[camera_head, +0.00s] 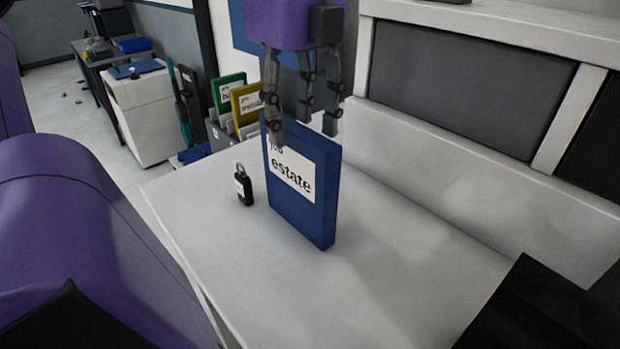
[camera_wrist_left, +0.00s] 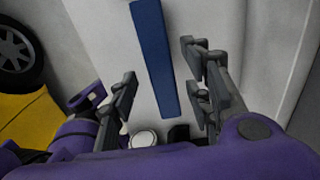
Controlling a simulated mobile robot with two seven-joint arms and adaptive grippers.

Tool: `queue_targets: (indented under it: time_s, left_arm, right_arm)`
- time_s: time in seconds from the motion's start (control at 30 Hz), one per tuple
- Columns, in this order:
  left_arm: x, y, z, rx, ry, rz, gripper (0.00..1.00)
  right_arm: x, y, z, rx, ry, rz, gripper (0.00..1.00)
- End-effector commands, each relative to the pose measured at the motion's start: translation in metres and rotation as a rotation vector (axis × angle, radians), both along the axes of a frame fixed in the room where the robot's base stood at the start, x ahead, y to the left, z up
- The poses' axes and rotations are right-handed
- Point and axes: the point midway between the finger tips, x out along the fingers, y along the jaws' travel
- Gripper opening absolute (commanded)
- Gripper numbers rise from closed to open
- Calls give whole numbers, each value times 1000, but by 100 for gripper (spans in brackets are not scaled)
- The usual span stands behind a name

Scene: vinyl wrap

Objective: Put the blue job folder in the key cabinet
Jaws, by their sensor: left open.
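The blue job folder (camera_head: 305,205) stands upright on a white tabletop, with a white label reading "estate" on its face. My left gripper (camera_head: 303,124) comes down from above at the folder's top edge, fingers spread. One finger is in front of the folder's face and the others are on its far side. In the left wrist view the folder (camera_wrist_left: 154,55) is a narrow blue strip between the open fingers (camera_wrist_left: 165,90), with visible gaps on both sides. I cannot make out a key cabinet in either view. My right gripper is not seen.
A small black padlock-like box (camera_head: 243,187) stands on the table just left of the folder. Green (camera_head: 229,90) and yellow (camera_head: 247,102) folders stand in a holder behind. A raised white ledge (camera_head: 440,150) borders the table's right side. The tabletop in front is clear.

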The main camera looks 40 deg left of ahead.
Motion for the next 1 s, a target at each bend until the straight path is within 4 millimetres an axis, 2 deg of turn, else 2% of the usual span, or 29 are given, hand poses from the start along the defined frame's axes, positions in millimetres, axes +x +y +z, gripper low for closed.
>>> queue_targets:
  time_s: [0.27, 0.5, 0.63, 0.83, 1.0]
  left_arm:
    - [-1, 0, -30, -2, 0, 0, 45]
    - [-3, 1, -66, -1, 2, 2, 45]
    - [-2, 1, -74, 0, 0, 1, 45]
    - [-2, 1, -75, 0, -1, 2, 45]
    - [-2, 1, -74, 0, -1, 2, 23]
  right_arm:
    - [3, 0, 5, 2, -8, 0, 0]
    - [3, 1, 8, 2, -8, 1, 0]
    - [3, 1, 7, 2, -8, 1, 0]
    - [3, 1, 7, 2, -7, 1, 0]
    - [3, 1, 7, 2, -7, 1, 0]
